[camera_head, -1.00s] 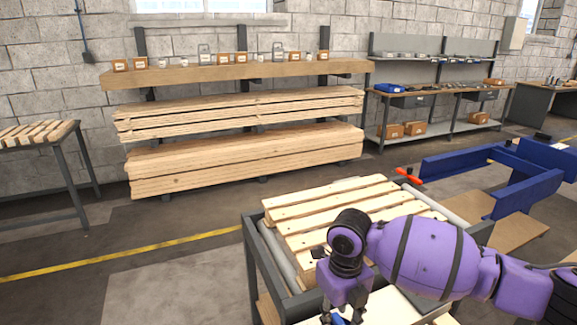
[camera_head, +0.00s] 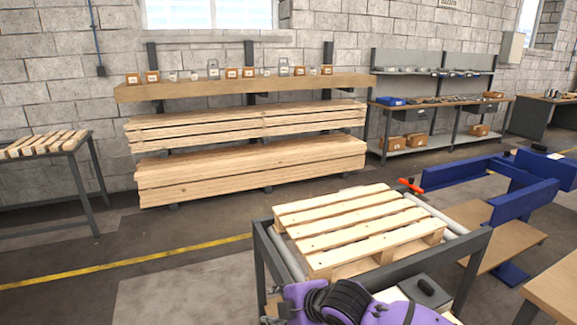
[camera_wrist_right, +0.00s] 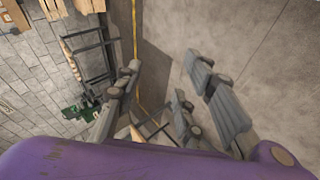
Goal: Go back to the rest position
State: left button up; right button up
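My right gripper (camera_wrist_right: 165,66) shows in the right wrist view with its grey fingers spread apart. I see nothing held between them, and the floor shows beyond. In the head view part of my purple right arm lies low along the bottom edge, in front of the roller stand. The fingers cannot be made out there. My left gripper is in neither view. A light wooden pallet (camera_head: 352,222) rests on the grey roller stand (camera_head: 262,257), clear of my arm.
A black device (camera_head: 426,290) lies at the stand's front right. A blue frame (camera_head: 520,207) stands to the right, with a wooden bench (camera_head: 560,290) in the right corner. Stacked planks (camera_head: 250,167) lie on a rack behind.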

pick_arm(q)
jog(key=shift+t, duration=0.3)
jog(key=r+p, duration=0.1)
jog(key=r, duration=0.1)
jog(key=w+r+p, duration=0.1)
jog(key=p, duration=0.1)
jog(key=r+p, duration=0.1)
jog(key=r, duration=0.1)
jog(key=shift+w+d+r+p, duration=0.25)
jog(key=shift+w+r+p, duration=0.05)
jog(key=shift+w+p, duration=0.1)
pick_arm(e)
jog(key=s+d+f+m+h, duration=0.2)
jog(key=s+d+f+m, duration=0.4)
jog(key=s, duration=0.7)
jog(key=s+d+f+m+t+h, duration=0.1)
jog(key=s+d+f+m, duration=0.5)
jog(key=s, duration=0.7)
jog(key=s+d+f+m+h, duration=0.3)
jog(key=s+d+f+m, duration=0.4)
jog(key=s+d+m, duration=0.3)
jog(key=s, duration=0.3)
jog(key=shift+s, duration=0.35)
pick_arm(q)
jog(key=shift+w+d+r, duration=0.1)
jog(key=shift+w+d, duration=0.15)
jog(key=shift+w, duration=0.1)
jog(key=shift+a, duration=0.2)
